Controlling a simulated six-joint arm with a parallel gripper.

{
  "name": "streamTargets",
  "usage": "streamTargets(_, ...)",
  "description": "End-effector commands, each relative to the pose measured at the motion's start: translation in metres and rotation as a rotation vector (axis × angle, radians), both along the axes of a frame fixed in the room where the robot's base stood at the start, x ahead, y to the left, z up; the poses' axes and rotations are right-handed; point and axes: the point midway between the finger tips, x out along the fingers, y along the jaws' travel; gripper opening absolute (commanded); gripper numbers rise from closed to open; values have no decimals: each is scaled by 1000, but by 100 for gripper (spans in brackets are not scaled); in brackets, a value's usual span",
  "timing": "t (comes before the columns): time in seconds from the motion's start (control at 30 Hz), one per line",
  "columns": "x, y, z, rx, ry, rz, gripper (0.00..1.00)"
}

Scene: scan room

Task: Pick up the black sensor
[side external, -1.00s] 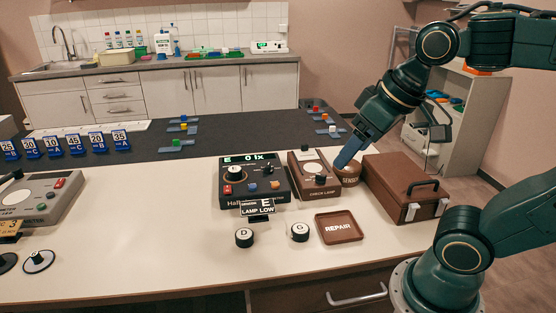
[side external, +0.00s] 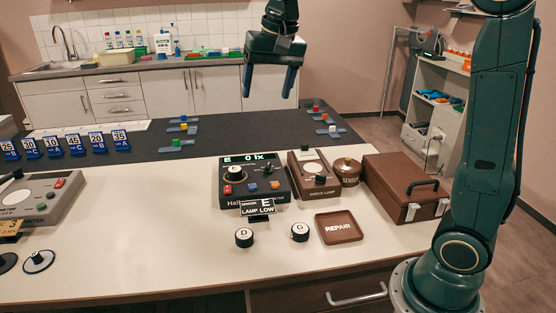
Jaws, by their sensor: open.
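Several round black sensors with white tops show in the side view. Sensor D (side external: 244,238) and sensor G (side external: 300,232) rest on the white table in front of the meter. Sensor E (side external: 235,173) sits on top of the dark meter (side external: 270,194), whose display reads about 0 lx. I cannot tell which one the task's "black sensor" names. My gripper (side external: 269,95) is open and empty, pointing down, high above and behind the meter. It touches nothing.
A "LAMP LOW" sign (side external: 258,207) stands before the meter. A check lamp box (side external: 314,176), a lidded brown pot (side external: 347,171) and a brown case (side external: 405,187) stand to the right. A REPAIR tray (side external: 339,228) is empty.

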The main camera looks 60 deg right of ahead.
Motion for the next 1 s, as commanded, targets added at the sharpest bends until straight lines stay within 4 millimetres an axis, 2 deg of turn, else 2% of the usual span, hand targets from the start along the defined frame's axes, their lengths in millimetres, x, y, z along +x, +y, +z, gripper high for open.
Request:
streamTargets(0.1,28,-8,-7,16,25,-65,70)
streamTargets(0.47,102,-31,-38,59,92,-265,70)
streamTargets(0.77,153,-52,-81,88,147,-432,70)
streamTargets(1.0,185,-69,-125,106,191,-568,70)
